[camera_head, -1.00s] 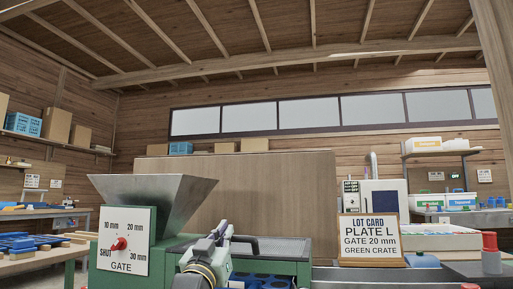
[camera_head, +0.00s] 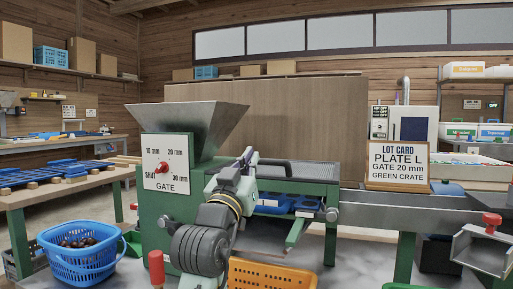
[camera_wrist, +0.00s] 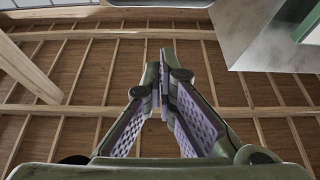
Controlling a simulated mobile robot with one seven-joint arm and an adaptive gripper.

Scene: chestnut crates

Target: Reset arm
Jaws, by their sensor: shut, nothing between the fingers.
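My gripper (camera_head: 247,158) points upward in front of the green machine, left of the middle in the head view. In the wrist view its two fingers (camera_wrist: 164,68) meet at the tips with nothing between them, and the roof beams show behind them. My arm rises from the bottom of the head view, beside the gate panel (camera_head: 166,184) with its red knob (camera_head: 163,168). The arm hides part of the machine's front.
A metal hopper (camera_head: 187,122) tops the machine. A blue basket (camera_head: 80,262) of chestnuts stands at lower left, an orange crate (camera_head: 272,276) at the bottom. The lot card (camera_head: 398,162) reads PLATE L, gate 20 mm, green crate. A metal chute (camera_head: 484,250) is at right.

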